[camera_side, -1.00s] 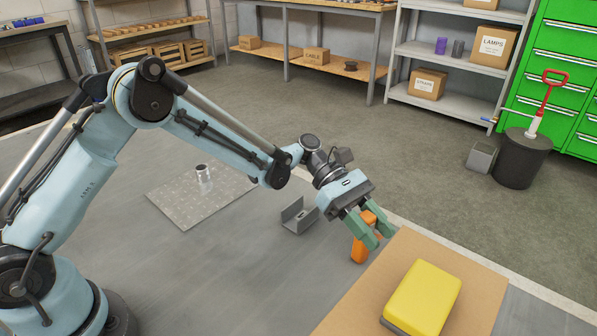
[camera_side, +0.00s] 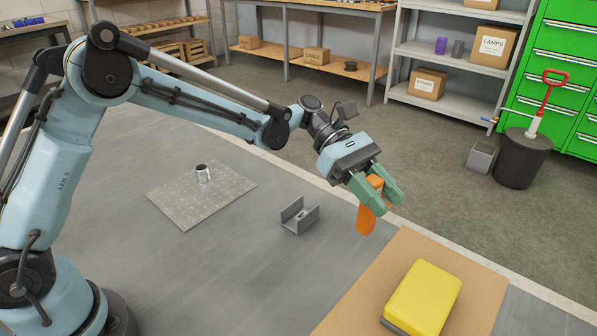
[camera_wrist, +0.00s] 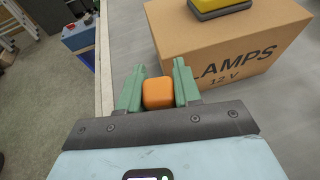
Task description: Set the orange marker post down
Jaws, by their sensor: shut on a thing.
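The orange marker post (camera_side: 366,218) is held between the green fingers of my gripper (camera_side: 393,206) in the side view. It stands nearly upright, slightly tilted, with its lower end free below the fingers. It appears to hang above the grey table, near the cardboard box. In the wrist view the post's orange end (camera_wrist: 158,93) shows between the two fingertips (camera_wrist: 160,66), which press on its sides. The rest of its length is hidden there.
A cardboard box (camera_side: 460,265) marked LAMPS carries a yellow block-like thing (camera_side: 425,291). The grey table (camera_side: 240,270) is bare in front of the bracket.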

